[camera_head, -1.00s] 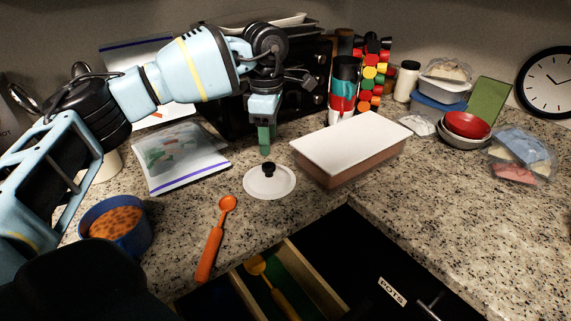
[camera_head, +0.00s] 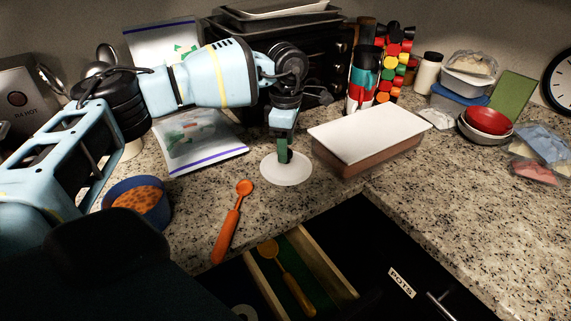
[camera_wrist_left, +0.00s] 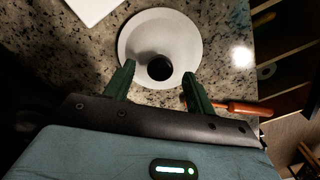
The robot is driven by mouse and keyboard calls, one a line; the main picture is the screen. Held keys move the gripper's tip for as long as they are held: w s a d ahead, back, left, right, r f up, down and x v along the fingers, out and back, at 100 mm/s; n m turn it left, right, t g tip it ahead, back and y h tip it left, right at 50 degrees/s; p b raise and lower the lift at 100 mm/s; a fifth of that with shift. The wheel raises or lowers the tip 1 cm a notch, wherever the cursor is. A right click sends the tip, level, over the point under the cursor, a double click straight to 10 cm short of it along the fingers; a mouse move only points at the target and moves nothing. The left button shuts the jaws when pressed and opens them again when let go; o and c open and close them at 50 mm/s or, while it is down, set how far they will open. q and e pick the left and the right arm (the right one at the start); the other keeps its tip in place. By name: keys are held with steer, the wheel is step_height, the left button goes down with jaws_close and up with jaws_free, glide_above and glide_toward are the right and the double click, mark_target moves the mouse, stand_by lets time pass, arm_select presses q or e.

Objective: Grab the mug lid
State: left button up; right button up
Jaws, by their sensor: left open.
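The mug lid (camera_head: 288,174) is a white disc lying flat on the speckled counter. Its black knob shows in the left wrist view, where the lid (camera_wrist_left: 160,27) is at the top centre. My left gripper (camera_head: 284,158) is over the lid and hides the knob in the head view. In the left wrist view my left gripper (camera_wrist_left: 158,82) is open, with one green finger on each side of the knob and the knob a little beyond the fingertips. I cannot tell whether the fingers touch the lid. My right gripper is not in view.
An orange spoon (camera_head: 231,222) lies left of the lid, by an open drawer (camera_head: 329,259). A white-topped box (camera_head: 368,136) stands right. A plastic bag (camera_head: 203,150) and blue bowl (camera_head: 158,210) are left. A black oven (camera_head: 330,55) is behind.

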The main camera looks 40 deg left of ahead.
arm_select(q)
steer(key=shift+f, duration=0.7)
steer(key=shift+c, duration=0.4)
jaws_close()
steer(key=shift+r, duration=0.15)
